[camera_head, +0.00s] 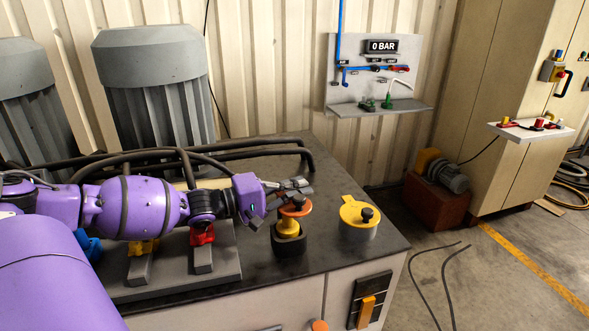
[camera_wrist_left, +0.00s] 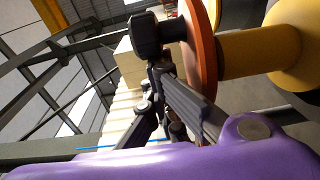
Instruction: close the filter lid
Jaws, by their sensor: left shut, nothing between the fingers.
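A round yellow lid (camera_head: 352,212) with a black knob and a small tab lies about flat on a short grey pot (camera_head: 357,231) near the right end of the dark bench top; I take it for the filter lid. To its left stands a yellow fitting (camera_head: 289,225) in a black base, topped by an orange disc (camera_head: 295,207). My left gripper (camera_head: 301,187) is shut and empty, close above the orange disc. In the left wrist view the shut fingers (camera_wrist_left: 165,90) are beside the disc (camera_wrist_left: 200,50) and a black knob; contact cannot be told. My right gripper is out of view.
Red (camera_head: 202,234) and yellow valve handles stand on a grey block under my left arm. Black hoses (camera_head: 240,150) and large grey motors (camera_head: 150,90) are behind. A wall panel (camera_head: 372,75) reads 0 BAR. The bench corner beyond the yellow lid is clear.

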